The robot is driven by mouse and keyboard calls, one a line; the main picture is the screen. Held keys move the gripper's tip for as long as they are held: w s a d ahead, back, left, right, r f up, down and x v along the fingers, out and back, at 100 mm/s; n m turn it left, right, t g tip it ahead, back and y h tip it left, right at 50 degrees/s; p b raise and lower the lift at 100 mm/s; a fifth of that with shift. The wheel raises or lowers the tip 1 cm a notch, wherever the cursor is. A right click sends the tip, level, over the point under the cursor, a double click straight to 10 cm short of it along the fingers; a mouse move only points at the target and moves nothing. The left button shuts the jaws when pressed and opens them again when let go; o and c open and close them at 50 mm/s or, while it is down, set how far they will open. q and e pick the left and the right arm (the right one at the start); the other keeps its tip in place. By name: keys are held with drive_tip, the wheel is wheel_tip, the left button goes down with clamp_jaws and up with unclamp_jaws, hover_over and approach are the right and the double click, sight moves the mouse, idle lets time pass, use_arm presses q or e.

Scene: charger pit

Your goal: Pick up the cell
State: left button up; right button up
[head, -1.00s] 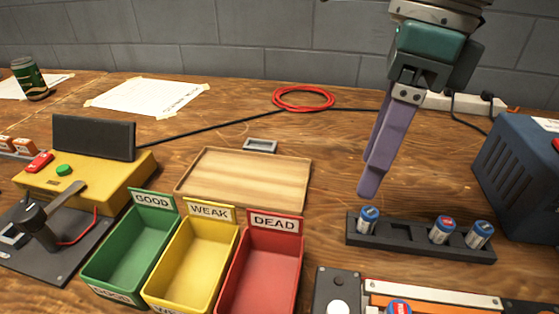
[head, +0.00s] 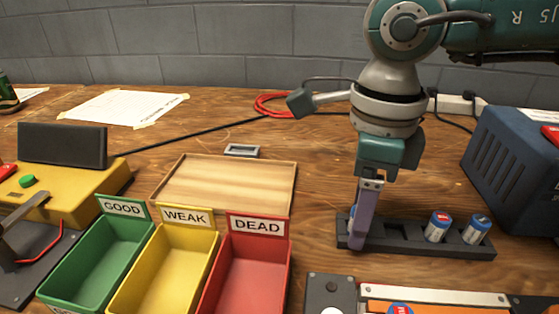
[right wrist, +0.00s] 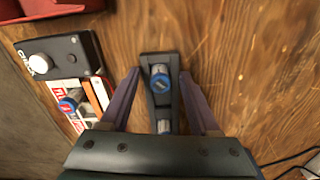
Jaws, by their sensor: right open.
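A dark rack (head: 400,235) on the wooden table holds short blue-topped cells. The leftmost cell (head: 352,212) is mostly hidden by my right gripper (head: 358,238) in the head view. Two more cells, the middle one (head: 438,227) and the right one (head: 477,230), stand upright to its right. In the right wrist view the leftmost cell (right wrist: 160,80) lies between the open fingers (right wrist: 160,76), one on each side of the rack (right wrist: 150,100), with nothing gripped. Another cell (right wrist: 164,126) shows nearer the palm. My left gripper is not in view.
Green GOOD (head: 95,265), yellow WEAK (head: 165,275) and red DEAD (head: 248,275) bins stand left of the rack. A wooden tray (head: 225,185) lies behind them. An orange-and-white device (head: 440,298) with a cell sits in front; a blue box (head: 515,165) stands right.

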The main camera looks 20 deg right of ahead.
clamp_jaws()
idle(0.5)
